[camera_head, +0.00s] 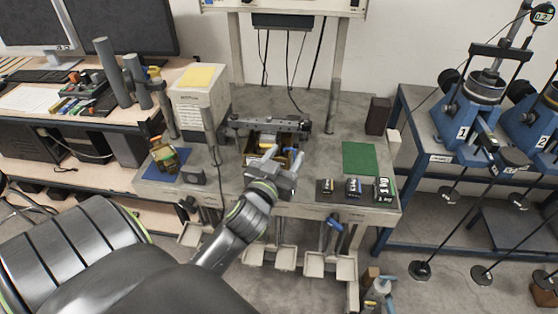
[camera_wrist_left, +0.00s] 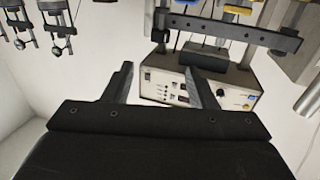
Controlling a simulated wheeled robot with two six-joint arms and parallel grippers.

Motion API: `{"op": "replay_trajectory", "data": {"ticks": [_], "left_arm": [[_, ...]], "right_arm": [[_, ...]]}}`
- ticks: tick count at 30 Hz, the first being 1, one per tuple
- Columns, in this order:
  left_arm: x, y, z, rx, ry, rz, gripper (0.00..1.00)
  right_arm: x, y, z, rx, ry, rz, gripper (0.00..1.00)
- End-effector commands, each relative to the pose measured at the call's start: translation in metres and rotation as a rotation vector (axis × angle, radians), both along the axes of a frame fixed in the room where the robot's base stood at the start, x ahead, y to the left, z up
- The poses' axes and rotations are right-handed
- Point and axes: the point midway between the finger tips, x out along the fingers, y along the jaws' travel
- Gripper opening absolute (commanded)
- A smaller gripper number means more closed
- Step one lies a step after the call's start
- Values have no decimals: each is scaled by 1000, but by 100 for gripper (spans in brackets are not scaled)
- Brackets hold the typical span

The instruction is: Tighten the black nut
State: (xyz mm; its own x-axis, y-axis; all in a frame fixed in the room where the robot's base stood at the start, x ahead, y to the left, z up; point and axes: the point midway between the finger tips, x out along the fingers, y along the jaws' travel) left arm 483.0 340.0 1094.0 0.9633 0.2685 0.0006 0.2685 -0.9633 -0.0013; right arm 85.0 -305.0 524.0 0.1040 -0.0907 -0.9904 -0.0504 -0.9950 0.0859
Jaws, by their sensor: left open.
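I cannot make out for sure which part is the black nut in either view. My left gripper (camera_head: 284,156) is open and empty over the front middle of the grey workbench, in front of a dark metal crossbar (camera_head: 268,124). A yellowish box-like part (camera_head: 256,142) sits below the bar, partly hidden by the gripper. In the left wrist view the two fingers (camera_wrist_left: 158,70) stand apart with nothing between them, and a white box with knobs (camera_wrist_left: 230,93) is beyond them. Blue lever frames (camera_head: 470,112) with black fittings stand at the right. My right gripper is not in view.
The grey workbench (camera_head: 316,172) holds a green mat (camera_head: 359,158), several small dark weights (camera_head: 353,187) at its front right, and a white box with a yellow top (camera_head: 197,100) at the left. A dark block (camera_head: 378,115) stands at the back right. Floor shows between bench and lever frames.

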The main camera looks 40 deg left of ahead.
Motion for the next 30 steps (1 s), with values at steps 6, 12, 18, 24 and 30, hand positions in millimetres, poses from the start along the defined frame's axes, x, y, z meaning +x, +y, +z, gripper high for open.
{"op": "replay_trajectory", "data": {"ticks": [6, 12, 18, 24, 30], "left_arm": [[-27, -7, -1, 0, 1, 1, 52], [-32, -9, 0, 0, 0, 0, 52], [-32, -9, 0, 0, 0, 0, 52], [-32, -9, 0, 0, 0, 0, 52], [-38, -5, -10, -5, 52, 20, 52]], "right_arm": [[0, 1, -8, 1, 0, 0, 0], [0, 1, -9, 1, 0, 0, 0], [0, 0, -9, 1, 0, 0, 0], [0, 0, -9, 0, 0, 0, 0], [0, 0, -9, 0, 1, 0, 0]]}}
